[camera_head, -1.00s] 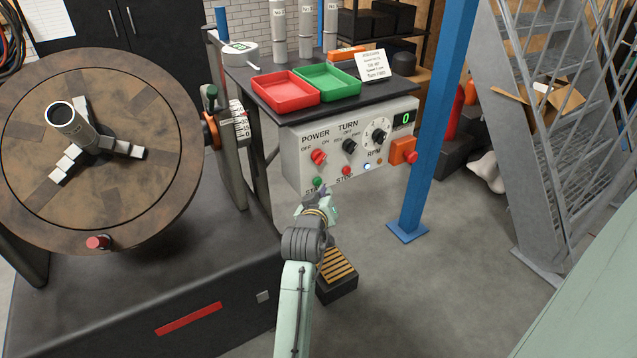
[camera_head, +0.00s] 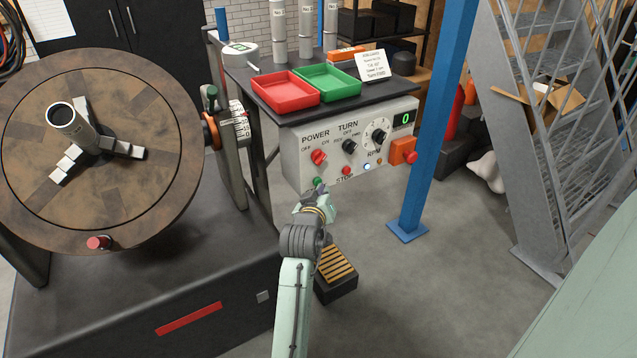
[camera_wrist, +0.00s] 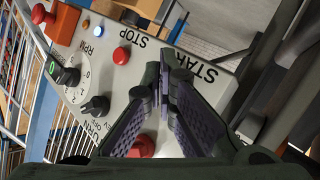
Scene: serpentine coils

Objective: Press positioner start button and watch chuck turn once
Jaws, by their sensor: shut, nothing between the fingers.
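The control box (camera_head: 345,155) carries a green start button (camera_head: 317,183) at its lower left, with a red stop button (camera_head: 346,171) to the right. My gripper (camera_head: 314,190) is shut and empty, its tips at the green button in the head view. In the wrist view the closed fingers (camera_wrist: 166,80) lie beside the START lettering (camera_wrist: 201,67) and hide the green button, so I cannot tell whether they touch it. The stop button (camera_wrist: 122,55) shows clear of them. The round positioner table (camera_head: 150,190) at left bears a three-jaw chuck (camera_head: 92,141) holding a grey tube (camera_head: 72,122).
The red power knob (camera_head: 319,157), black turn knob (camera_head: 349,146) and RPM dial (camera_head: 378,137) are close above my gripper. An orange box with a red button (camera_head: 411,157) sits at the panel's right. A blue post (camera_head: 440,110) stands right of it. A foot pedal (camera_head: 335,268) is below.

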